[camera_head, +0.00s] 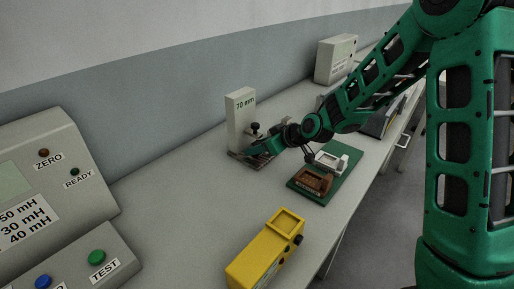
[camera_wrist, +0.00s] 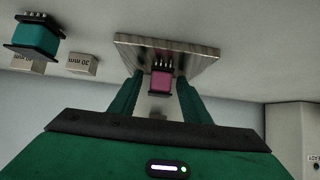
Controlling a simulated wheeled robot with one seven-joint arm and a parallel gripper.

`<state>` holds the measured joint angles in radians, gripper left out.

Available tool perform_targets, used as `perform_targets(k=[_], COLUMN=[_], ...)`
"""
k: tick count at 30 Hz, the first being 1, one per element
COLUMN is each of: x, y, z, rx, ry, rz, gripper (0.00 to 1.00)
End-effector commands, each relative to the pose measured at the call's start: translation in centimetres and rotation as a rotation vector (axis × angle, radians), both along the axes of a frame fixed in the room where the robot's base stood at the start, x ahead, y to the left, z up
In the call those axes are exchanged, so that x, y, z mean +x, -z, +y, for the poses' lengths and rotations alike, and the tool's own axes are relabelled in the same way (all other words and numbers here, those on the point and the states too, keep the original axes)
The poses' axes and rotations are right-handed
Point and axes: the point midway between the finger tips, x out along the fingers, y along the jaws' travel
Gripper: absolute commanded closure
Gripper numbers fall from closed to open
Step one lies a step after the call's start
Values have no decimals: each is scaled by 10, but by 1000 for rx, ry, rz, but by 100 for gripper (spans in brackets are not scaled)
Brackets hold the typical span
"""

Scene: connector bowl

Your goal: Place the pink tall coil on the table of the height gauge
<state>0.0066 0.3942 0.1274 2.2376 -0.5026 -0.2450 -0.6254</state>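The pink coil (camera_wrist: 160,82) is small in the wrist view, with its dark pins toward the plate of the height gauge, and it seems to stand on that plate (camera_wrist: 195,62). The height gauge (camera_head: 238,122), a pale upright marked 70 mm, stands at mid-table. My gripper (camera_wrist: 161,78) has a finger on each side of the coil. A narrow gap shows between coil and fingers, so it looks open. In the head view my gripper (camera_head: 258,149) is low over the gauge's base, and the coil is hidden there.
A teal coil (camera_wrist: 36,38) and pale marked blocks (camera_wrist: 81,63) lie beside the plate. A green board (camera_head: 322,191) with a brown and a white fixture is right of the gauge. A yellow device (camera_head: 256,262) stands in front. Grey consoles (camera_head: 60,165) fill the left.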

Motion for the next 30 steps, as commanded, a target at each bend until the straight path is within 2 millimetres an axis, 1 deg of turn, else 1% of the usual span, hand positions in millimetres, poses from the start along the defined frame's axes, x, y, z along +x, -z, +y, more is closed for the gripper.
perform_targets(k=[3,8,18,21,25,30], x=[0,-9,-45,-54,-62,-67], y=[-3,-13,-52,-61,-69,-75], z=[0,-10,-46,-55,-63,-67], rx=[0,-1,0,-1,-1,0], ry=[-1,2,2,2,2,0], rz=[-1,-3,-3,-3,-1,0], gripper=[57,57,57,57,57,57])
